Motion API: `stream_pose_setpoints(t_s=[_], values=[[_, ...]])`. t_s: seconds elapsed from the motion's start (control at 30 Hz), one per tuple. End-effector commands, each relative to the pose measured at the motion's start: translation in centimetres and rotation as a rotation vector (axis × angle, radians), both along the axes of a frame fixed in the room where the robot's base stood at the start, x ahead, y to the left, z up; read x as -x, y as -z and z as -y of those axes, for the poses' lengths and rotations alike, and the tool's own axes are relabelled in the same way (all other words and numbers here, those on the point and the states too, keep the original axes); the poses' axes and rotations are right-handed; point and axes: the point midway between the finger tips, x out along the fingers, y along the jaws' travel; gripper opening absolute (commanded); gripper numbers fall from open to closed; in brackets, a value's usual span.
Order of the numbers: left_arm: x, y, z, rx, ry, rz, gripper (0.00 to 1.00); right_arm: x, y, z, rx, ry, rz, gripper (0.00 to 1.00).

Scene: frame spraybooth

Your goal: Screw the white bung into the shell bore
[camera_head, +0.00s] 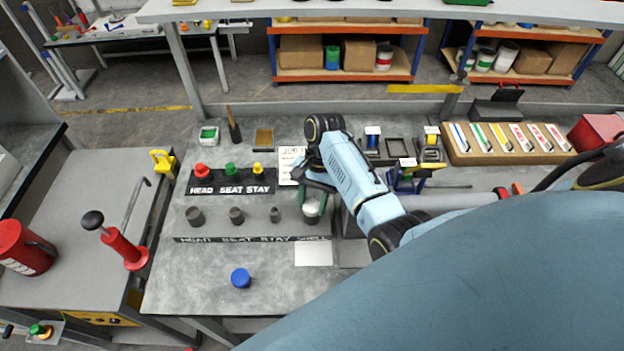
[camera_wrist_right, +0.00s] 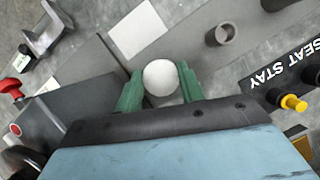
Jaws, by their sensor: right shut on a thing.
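The white bung (camera_head: 311,208) is between the green fingers of my right gripper (camera_head: 313,202), which is shut on it. In the right wrist view the bung (camera_wrist_right: 160,77) shows as a round white top with a finger (camera_wrist_right: 131,93) on each side. It is at the SHELL end of the label strip (camera_head: 250,239), over the dark shell bore (camera_head: 312,220). The bung and fingers hide most of the bore, so I cannot tell how deep the bung sits. My left gripper is not in view.
Grey bores for HEAD (camera_head: 195,217), SEAT (camera_head: 236,215) and STAY (camera_head: 275,214) stand left of the shell. Red (camera_head: 203,169), green (camera_head: 232,169) and yellow (camera_head: 258,169) bungs stand behind them. A blue cap (camera_head: 240,278) lies in front, with clear table around it.

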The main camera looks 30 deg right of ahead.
Motion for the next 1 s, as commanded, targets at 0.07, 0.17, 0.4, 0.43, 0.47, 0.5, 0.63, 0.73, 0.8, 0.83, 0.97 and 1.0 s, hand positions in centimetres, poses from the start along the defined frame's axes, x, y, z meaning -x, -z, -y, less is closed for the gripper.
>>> stream_pose_setpoints(t_s=[0.07,0.17,0.4,0.43,0.47,0.5,0.63,0.73,0.8,0.83,0.97,1.0], values=[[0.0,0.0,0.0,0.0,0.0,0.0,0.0,-0.04,-0.02,0.09,0.002,-0.001,0.001,0.13],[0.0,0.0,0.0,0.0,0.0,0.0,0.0,-0.01,0.0,0.05,0.001,0.021,0.002,0.13],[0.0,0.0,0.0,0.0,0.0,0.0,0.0,0.09,0.02,0.02,-0.002,0.336,0.004,0.13],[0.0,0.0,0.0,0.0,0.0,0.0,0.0,0.1,0.02,0.0,-0.001,0.362,0.003,0.13],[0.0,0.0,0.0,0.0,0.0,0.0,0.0,0.09,0.01,0.04,-0.001,0.381,0.003,0.13],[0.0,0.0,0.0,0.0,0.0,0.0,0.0,0.08,-0.01,0.1,0.0,0.396,0.003,0.13],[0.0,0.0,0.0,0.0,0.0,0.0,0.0,0.06,-0.01,0.14,0.002,0.401,0.003,0.13],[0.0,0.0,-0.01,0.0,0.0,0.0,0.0,0.06,0.0,0.14,0.002,0.399,0.002,0.13],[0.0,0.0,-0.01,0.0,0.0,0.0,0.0,0.09,0.0,0.06,0.001,0.431,0.002,0.13],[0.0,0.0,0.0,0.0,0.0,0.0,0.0,0.13,0.02,0.03,-0.001,0.463,0.003,0.13],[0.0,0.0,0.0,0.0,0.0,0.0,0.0,0.19,0.02,-0.03,-0.003,0.661,0.003,0.13],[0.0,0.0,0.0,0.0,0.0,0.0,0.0,0.19,0.0,-0.02,-0.003,0.714,0.003,0.13]])
